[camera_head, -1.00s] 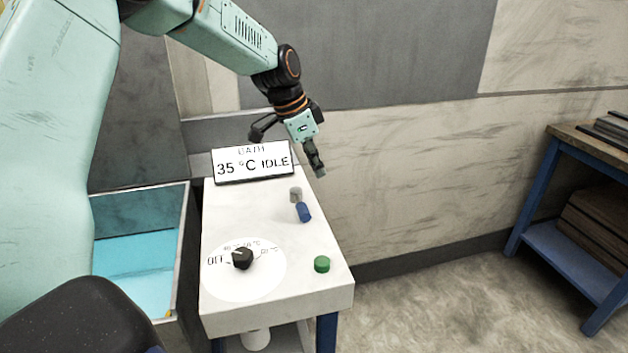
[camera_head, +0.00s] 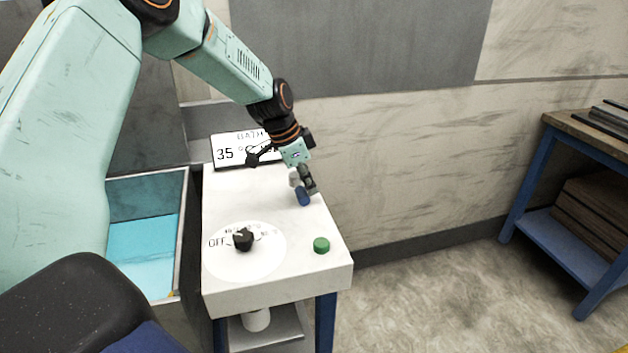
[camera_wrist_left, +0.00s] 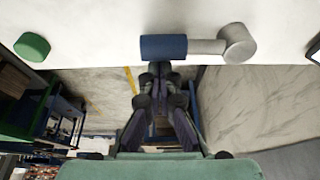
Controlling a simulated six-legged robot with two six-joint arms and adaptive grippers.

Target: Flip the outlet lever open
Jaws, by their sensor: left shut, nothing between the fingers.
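The outlet lever has a blue grip (camera_head: 303,197) on a grey pivot (camera_head: 294,178), on the right part of the white bench top (camera_head: 240,190). In the left wrist view the blue grip (camera_wrist_left: 163,47) and the grey arm and round pivot (camera_wrist_left: 238,43) lie in a row. My left gripper (camera_head: 309,187) is shut and empty, right beside the lever. In the left wrist view its fingertips (camera_wrist_left: 158,70) are just below the blue grip; I cannot tell whether they touch it. My right gripper is not in view.
A sign reading 35 °C (camera_head: 226,153) stands at the back of the bench, partly behind my gripper. A black dial (camera_head: 243,239) and a green button (camera_head: 321,245) are in front. A tank of blue water (camera_head: 140,250) stands left. A blue-framed shelf (camera_head: 560,180) is far right.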

